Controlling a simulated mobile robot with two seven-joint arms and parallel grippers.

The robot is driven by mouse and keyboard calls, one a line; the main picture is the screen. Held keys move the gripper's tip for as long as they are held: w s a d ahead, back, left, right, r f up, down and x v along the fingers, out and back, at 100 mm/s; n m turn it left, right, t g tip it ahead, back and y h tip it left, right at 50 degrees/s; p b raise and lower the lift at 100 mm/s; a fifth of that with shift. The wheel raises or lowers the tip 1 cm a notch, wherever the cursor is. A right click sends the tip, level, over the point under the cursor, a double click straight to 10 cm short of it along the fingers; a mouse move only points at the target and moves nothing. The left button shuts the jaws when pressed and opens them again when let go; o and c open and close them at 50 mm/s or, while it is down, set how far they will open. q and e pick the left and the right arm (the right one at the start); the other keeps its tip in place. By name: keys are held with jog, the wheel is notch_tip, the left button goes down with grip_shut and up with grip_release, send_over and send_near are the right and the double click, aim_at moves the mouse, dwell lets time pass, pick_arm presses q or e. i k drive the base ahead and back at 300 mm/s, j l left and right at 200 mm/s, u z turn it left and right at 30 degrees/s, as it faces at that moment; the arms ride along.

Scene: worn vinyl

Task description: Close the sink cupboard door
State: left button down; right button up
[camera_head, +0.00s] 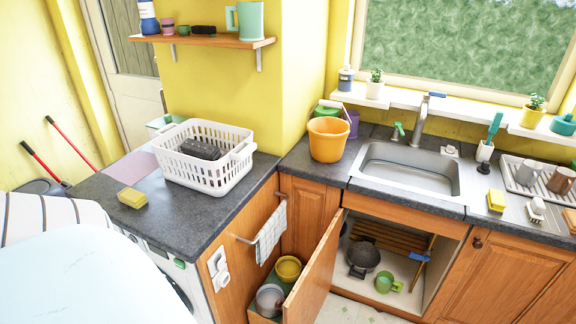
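The sink cupboard door (314,278) is a wooden panel standing wide open, swung out toward me from the left side of the cupboard opening. The sink cupboard (442,274) is below the steel sink (408,180). Inside it are a dark pan (363,257), a green mug (387,283) and a slatted wooden rack (392,243). The door's lower end runs off the bottom of the picture. Neither of my grippers is in view.
A green box (262,319) with a yellow bowl (288,268) and a grey pot (269,299) is left of the door. A checked towel (271,236) hangs on a rail there. A pale, rounded surface (85,275) fills the lower left.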

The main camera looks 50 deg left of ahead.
aim_at(304, 305)
jog(key=k+j, duration=0.15)
jog(key=j, duration=0.15)
jog(key=k+j+u, duration=0.1)
jog(key=j, duration=0.25)
jog(key=k+j, duration=0.2)
jog(key=k+j+u, duration=0.1)
jog(key=j, duration=0.35)
jog(key=k+j, duration=0.2)
jog(key=k+j+u, duration=0.1)
jog(key=j, duration=0.35)
jog(key=j+z, duration=0.25)
jog(key=j, duration=0.45)
jog(key=k+j+z, duration=0.1)
jog(key=j+z, duration=0.15)
jog(key=j, duration=0.4)
jog(key=i+u, duration=0.35)
jog(key=i+l+u, duration=0.1)
jog(key=u, duration=0.25)
